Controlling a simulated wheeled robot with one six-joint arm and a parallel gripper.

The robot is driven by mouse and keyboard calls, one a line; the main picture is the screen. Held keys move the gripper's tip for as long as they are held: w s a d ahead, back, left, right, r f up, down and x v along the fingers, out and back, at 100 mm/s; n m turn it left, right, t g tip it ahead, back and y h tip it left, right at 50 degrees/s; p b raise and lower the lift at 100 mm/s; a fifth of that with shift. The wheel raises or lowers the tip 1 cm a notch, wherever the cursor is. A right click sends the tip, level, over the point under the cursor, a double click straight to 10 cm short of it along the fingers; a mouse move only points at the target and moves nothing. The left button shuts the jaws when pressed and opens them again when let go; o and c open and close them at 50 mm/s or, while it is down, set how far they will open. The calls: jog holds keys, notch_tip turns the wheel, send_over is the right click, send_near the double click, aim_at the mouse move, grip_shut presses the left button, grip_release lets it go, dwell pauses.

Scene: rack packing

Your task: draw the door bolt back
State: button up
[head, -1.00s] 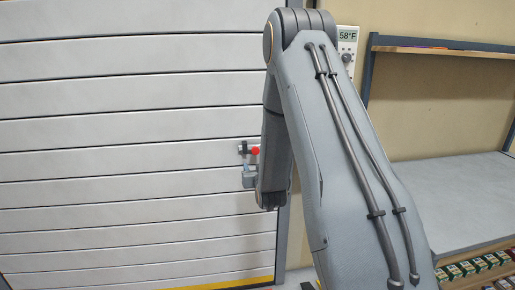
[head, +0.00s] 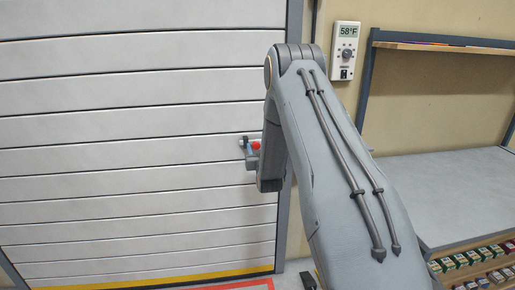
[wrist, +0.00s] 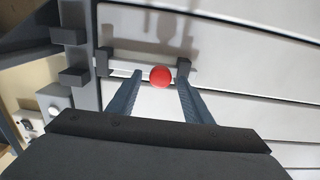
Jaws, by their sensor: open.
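The door bolt (wrist: 120,73) is a pale bar held in dark brackets on the light slatted door (head: 130,130). Its round red knob (wrist: 161,77) stands out from the bar; the knob also shows in the head view (head: 256,145). My gripper (wrist: 159,80) is open, with one finger on each side of the knob. I see gaps beside the knob, and cannot tell how deep the fingers reach. In the head view my arm hides most of the gripper and the right end of the bolt.
Dark keepers (wrist: 72,76) sit on the door frame, left of the bolt in the wrist view. A thermostat (head: 346,50) hangs on the wall right of the door. A grey shelf unit (head: 470,195) with small boxes stands at the right.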

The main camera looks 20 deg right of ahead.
grip_shut()
jog(key=shift+s+d+b, duration=0.15)
jog(key=shift+d+b, duration=0.4)
jog(key=shift+b, duration=0.1)
grip_release()
